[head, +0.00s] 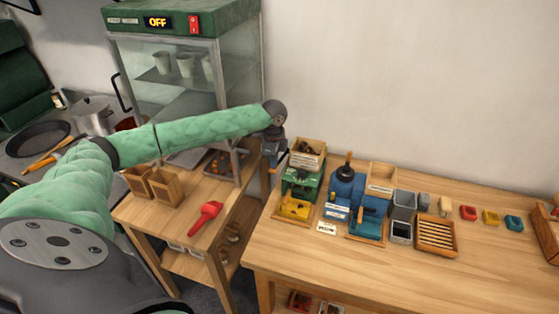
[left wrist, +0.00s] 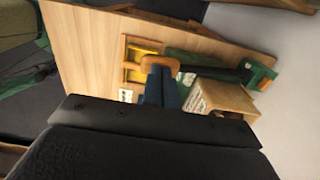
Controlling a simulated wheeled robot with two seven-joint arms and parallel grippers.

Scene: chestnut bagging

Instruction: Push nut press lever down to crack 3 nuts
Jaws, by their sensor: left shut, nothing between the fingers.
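The green nut press (head: 301,186) stands at the left end of the long table, with a yellow tray (head: 293,209) at its front. A wooden box (head: 309,160) with dark nuts sits on top of it. In the left wrist view the press (left wrist: 190,58) has a black lever bar (left wrist: 220,73) with a rounded wooden handle (left wrist: 160,64). My left gripper (head: 281,160) is shut and empty beside the press. Its blue fingers (left wrist: 157,86) reach to the handle in the wrist view; I cannot tell whether they touch. My right gripper is not in view.
A blue machine (head: 345,187) with a black knob stands right of the press. Grey bins (head: 402,215), a slatted wooden tray (head: 437,236) and small coloured blocks lie further right. A warming cabinet (head: 185,70) and a red scoop (head: 206,215) are on the left. The table's front is clear.

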